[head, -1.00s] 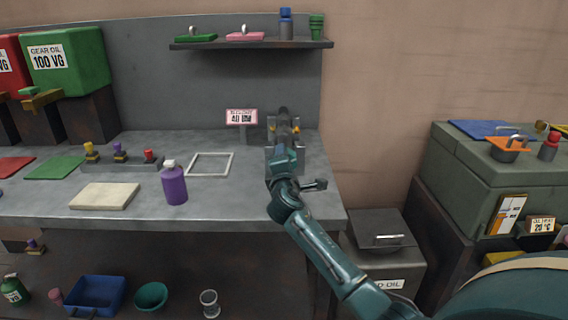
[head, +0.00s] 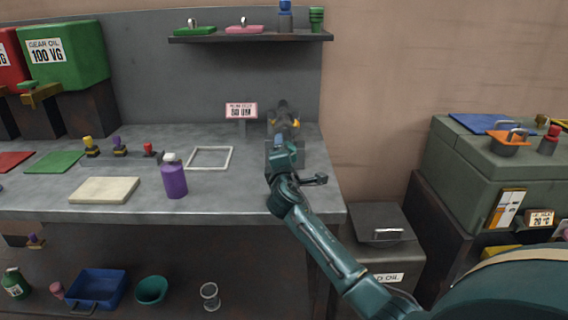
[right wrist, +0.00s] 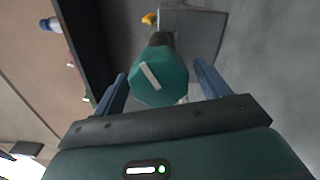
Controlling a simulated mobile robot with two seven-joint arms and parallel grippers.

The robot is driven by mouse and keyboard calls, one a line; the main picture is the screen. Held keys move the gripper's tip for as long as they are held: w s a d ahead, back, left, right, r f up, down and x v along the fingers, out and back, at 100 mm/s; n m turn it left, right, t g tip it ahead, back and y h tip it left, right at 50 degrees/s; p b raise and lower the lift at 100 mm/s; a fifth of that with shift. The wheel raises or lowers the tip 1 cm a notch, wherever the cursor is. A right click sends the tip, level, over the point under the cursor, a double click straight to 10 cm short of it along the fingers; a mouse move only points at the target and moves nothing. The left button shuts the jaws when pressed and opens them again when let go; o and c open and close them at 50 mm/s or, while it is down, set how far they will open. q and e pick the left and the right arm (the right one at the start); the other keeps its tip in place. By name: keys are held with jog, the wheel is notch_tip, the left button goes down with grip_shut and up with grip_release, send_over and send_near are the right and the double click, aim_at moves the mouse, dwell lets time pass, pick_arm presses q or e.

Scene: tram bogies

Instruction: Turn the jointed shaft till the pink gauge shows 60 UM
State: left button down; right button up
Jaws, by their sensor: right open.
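The pink-framed gauge (head: 241,110) stands at the back of the grey bench in the head view. Its small digits are blurred, so I cannot tell the first one for sure; it ends in 0 UM. The jointed shaft (head: 284,112), dark with yellow parts, is just right of the gauge, partly behind my right gripper (head: 284,148). In the right wrist view, a teal many-sided shaft end (right wrist: 158,78) with a white stripe sits between the blue fingers of my right gripper (right wrist: 160,72). The fingers are open, with small gaps beside it. My left gripper is out of view.
A shelf (head: 250,38) with small items hangs above. A grey cabinet (head: 460,165) stands at the right.

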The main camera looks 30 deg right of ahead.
jog(key=v, duration=1.3)
jog(key=shift+d, duration=0.1)
